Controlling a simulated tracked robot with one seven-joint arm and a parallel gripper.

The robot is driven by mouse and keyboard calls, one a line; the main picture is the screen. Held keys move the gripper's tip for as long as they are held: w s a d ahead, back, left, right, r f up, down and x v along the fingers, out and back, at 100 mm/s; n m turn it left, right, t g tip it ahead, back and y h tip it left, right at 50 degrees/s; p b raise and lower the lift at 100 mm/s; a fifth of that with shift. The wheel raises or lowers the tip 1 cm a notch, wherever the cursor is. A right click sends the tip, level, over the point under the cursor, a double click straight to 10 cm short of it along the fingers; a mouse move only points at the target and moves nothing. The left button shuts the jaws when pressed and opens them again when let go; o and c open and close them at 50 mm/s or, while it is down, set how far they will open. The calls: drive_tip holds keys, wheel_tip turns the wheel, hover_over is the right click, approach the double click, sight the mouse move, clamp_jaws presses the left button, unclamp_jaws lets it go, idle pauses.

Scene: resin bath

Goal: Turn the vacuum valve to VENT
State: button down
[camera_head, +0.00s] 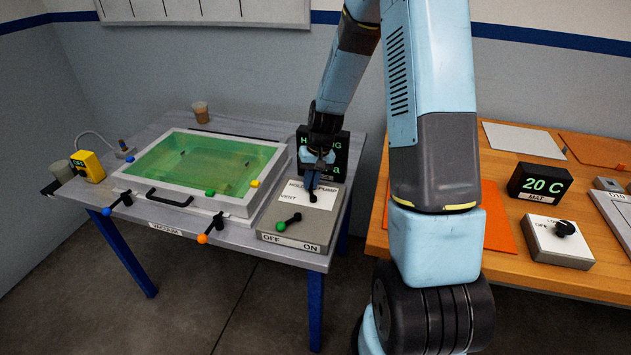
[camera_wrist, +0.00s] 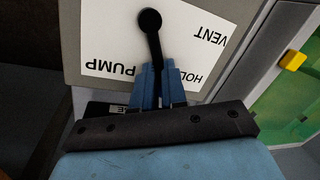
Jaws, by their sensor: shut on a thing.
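The vacuum valve (camera_wrist: 151,22) is a black lever with a round hub, on a white label marked HOLD, PUMP and VENT. It also shows in the head view (camera_head: 313,198), on top of a grey box (camera_head: 330,222) at the table's right end. My gripper (camera_wrist: 158,76) is shut on the lever's far end, with a blue finger on each side. In the wrist view the lever points between the words PUMP and HOLD, away from VENT. In the head view my gripper (camera_head: 310,186) partly covers the label.
A green-knobbed OFF/ON lever (camera_head: 288,221) sits at the box's front. A dark display (camera_head: 335,150) stands behind, partly hidden by my arm. An orange bench (camera_head: 510,285) stands right.

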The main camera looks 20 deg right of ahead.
sight(296, 198)
drive_tip(key=a+n, duration=0.1)
drive_tip(key=n, duration=0.2)
drive_tip(key=shift+a+n+g, duration=0.35)
drive_tip(key=shift+n+g, duration=0.05)
drive_tip(key=a+n, duration=0.1)
drive_tip(key=n, duration=0.1)
drive_tip(key=shift+s+a+n, duration=0.1)
drive_tip(key=shift+n, duration=0.3)
drive_tip(key=n, duration=0.1)
drive_tip(key=a+n+g, duration=0.1)
drive_tip(key=n, duration=0.1)
drive_tip(key=shift+s+a+h, duration=0.15)
drive_tip(key=shift+s+h, duration=0.15)
drive_tip(key=shift+s, duration=0.1)
drive_tip(key=shift+s+a+n, duration=0.2)
drive_tip(key=shift+n, duration=0.45)
drive_tip(key=shift+s+a+n, duration=0.2)
drive_tip(key=shift+n, duration=0.45)
drive_tip(key=c, duration=1.2)
unclamp_jaws()
drive_tip(key=shift+o, duration=0.2)
